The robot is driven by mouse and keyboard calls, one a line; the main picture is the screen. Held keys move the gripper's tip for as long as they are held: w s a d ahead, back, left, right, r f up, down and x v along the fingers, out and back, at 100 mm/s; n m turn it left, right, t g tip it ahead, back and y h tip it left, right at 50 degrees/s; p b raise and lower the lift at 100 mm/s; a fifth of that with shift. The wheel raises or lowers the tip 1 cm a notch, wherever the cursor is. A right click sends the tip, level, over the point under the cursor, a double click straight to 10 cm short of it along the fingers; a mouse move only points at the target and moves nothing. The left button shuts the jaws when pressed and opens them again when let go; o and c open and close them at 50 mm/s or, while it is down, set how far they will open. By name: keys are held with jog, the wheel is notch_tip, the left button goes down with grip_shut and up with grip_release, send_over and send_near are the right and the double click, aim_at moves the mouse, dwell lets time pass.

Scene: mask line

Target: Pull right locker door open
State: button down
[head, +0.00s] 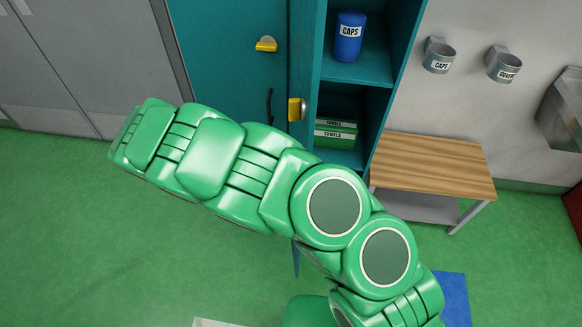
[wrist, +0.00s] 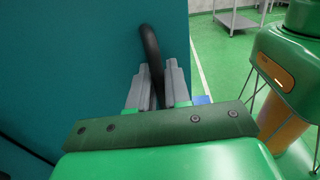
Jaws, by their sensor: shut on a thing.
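The right locker door stands swung out in the head view (head: 303,60), seen nearly edge-on, with the shelves beside it exposed. Its teal face fills the left of the wrist view (wrist: 70,70). Its black curved handle (wrist: 150,45) rises between the grey fingers of my gripper (wrist: 157,82), which are shut on it. A black curved handle also shows in the head view (head: 269,105), just above my arm. My gripper is hidden behind my green arm there. A yellow latch piece (head: 296,109) sits at the open door.
Inside the locker are a blue caps jar (head: 348,38) and green towel boxes (head: 336,133). A wooden-topped bench (head: 430,165) stands close on the right. Green floor is clear at lower left.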

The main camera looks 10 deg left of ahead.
jog(key=shift+s+a, duration=0.1)
dwell(0.3)
jog(key=c, duration=1.3)
grip_release()
jog(key=shift+c, duration=0.2)
jog(key=shift+r, duration=0.15)
jog(key=shift+r, duration=0.65)
jog(key=s+d+r, duration=0.6)
jog(key=s+r, duration=0.5)
jog(key=s, duration=0.1)
jog(key=shift+d+r, duration=0.25)
jog(key=shift+d, duration=0.15)
jog(key=shift+s, duration=0.1)
